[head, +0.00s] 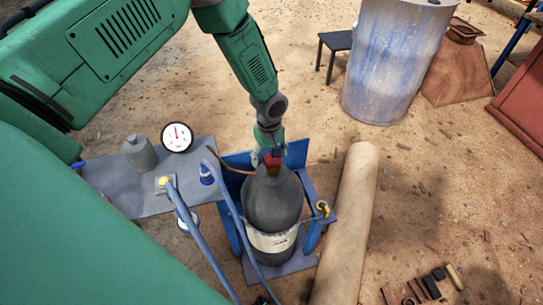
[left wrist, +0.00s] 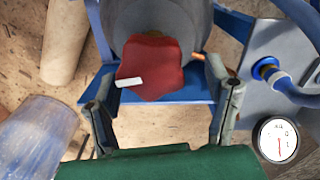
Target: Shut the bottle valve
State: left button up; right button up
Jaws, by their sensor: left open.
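The dark grey bottle (head: 272,205) stands upright in a blue stand (head: 296,153), with a pale label band around it. Its red valve knob (head: 271,161) sits on top, partly hidden by my left gripper in the head view. My left gripper (head: 269,148) points down at the knob from above. In the left wrist view the lobed red knob (left wrist: 150,62), with a white mark on it, lies between and slightly beyond the open fingers of the left gripper (left wrist: 167,88). Gaps show on both sides. My right gripper is not in view.
A grey table (head: 115,190) left of the bottle bears a small grey flask (head: 139,153) and a round gauge (head: 177,137). Blue hoses (head: 200,240) run beside the bottle. A long tan roll (head: 345,225) lies to the right. A blue-white barrel (head: 395,65) stands behind.

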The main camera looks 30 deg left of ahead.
pick_arm(q)
jog(key=shift+a, duration=0.15)
jog(key=shift+d+r, duration=0.1)
jog(key=shift+d, duration=0.3)
jog(key=c, duration=0.8)
jog(key=shift+w+d, duration=0.1)
jog(key=shift+d, duration=0.3)
jog(key=c, duration=0.4)
jog(key=shift+d+r, duration=0.2)
jog(key=shift+d, duration=0.2)
jog(key=shift+a, duration=0.55)
